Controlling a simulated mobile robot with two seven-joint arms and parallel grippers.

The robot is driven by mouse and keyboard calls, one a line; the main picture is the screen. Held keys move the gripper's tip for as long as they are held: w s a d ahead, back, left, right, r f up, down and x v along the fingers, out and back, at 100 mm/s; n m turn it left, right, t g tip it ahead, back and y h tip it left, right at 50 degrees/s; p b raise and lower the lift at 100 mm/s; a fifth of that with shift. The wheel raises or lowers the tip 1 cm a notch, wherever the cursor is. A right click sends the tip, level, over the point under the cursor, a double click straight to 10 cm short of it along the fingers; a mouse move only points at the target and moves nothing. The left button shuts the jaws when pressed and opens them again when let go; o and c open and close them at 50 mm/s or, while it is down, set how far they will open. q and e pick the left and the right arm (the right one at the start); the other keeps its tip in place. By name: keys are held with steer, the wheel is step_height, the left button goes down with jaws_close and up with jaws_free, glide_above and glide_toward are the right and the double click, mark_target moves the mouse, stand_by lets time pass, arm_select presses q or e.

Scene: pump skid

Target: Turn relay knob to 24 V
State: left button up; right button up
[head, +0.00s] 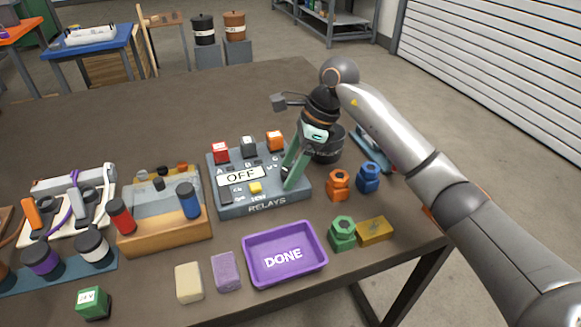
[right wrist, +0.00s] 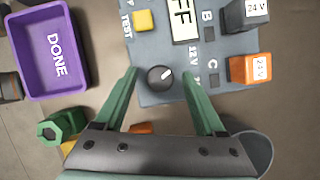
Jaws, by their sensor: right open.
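The relay box (head: 235,208) is a grey-blue panel marked RELAYS, and its white display (head: 241,176) reads OFF. The relay knob (right wrist: 160,77) is small, dark and round in the right wrist view, with a white pointer mark toward the upper right. A 12 V label is printed beside it; other print there is unclear. My right gripper (head: 288,179) is open at the panel's right side, its green fingers on either side of the knob in the wrist view. I cannot tell whether they touch it. The fingers hide the knob in the head view. My left gripper is out of view.
Red, grey and orange blocks (head: 275,141) sit along the panel's back edge. A yellow button (head: 256,187) is left of the fingers. The purple DONE tray (head: 249,269) lies in front. Orange, blue and green (head: 342,234) hex pieces stand to the right.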

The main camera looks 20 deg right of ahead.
jaws_close()
stand_by(0.7)
